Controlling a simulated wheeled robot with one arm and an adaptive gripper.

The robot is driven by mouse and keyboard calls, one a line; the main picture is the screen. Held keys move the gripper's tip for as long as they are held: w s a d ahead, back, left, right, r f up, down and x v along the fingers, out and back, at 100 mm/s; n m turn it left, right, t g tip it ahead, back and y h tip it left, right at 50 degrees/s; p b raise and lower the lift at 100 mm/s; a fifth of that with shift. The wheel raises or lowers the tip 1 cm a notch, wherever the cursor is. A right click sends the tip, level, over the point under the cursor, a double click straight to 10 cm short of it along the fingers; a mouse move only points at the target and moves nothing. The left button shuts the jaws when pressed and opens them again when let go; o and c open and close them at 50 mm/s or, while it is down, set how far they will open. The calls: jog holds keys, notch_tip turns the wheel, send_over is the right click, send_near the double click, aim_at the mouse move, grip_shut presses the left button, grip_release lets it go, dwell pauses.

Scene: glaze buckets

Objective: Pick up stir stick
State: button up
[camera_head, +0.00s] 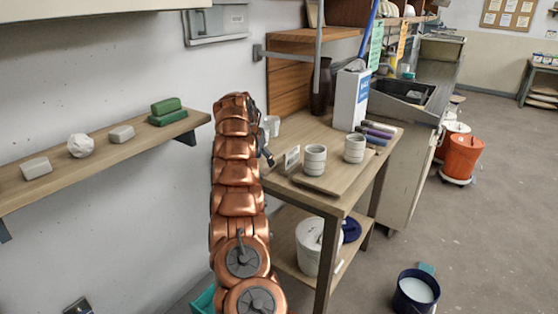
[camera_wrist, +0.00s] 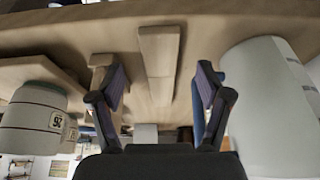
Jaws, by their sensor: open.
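A flat, pale wooden strip, which looks like the stir stick (camera_wrist: 159,52), lies on the wooden surface in the wrist view. It is centred between the fingers of my gripper (camera_wrist: 158,88). The two dark fingers are apart, with nothing held between them. The strip appears beyond the fingertips; I cannot tell the exact gap. In the head view my copper arm hides most of the gripper, and I cannot make out the stick there.
In the wrist view a numbered white pot (camera_wrist: 35,118) stands left and a large pale cylinder (camera_wrist: 275,105) stands close right. In the head view two white cups (camera_head: 315,160) stand on the worktable (camera_head: 342,197). A wall shelf (camera_head: 95,158) is left of my arm.

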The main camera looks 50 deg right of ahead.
aim_at(265, 168)
jog(key=shift+p+x, duration=0.4)
jog(key=shift+x, duration=1.4)
jog(key=shift+a+f, duration=0.1)
jog(key=shift+a, duration=0.05)
jog(key=shift+c, duration=0.3)
grip_shut()
jog(key=shift+r, duration=2.65)
notch_tip(265, 168, up, 13)
jog(key=p, duration=1.1)
